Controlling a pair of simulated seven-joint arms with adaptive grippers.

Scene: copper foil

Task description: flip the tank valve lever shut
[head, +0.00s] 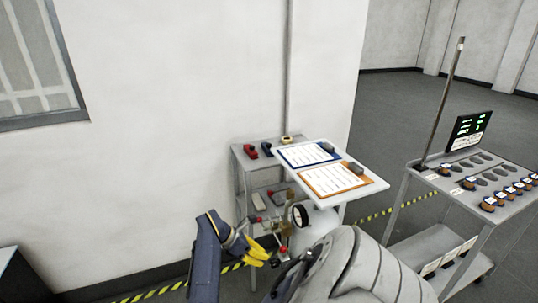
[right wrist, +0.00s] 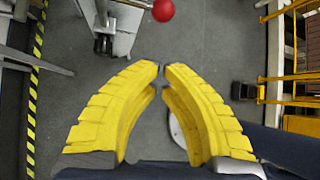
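A pale tank (head: 322,221) stands under the cart's tilted top, with a round gauge (head: 300,215) and brass valve fittings beside it. A small red knob (head: 284,249) sits low by the fittings, just right of my right gripper (head: 268,256). A red ball (right wrist: 163,10) also shows at the top edge of the right wrist view, beyond the fingertips. I cannot tell the lever's angle. My right gripper (right wrist: 162,71) has yellow fingers with tips almost together, a narrow gap and nothing between them. It appears apart from the red ball. My left gripper is not in view.
The grey cart (head: 240,152) stands against the wall, with clipboards (head: 310,153) on a tilted board above the tank. A second cart (head: 425,180) with several round pieces stands right. Yellow-black tape (head: 160,291) marks the floor.

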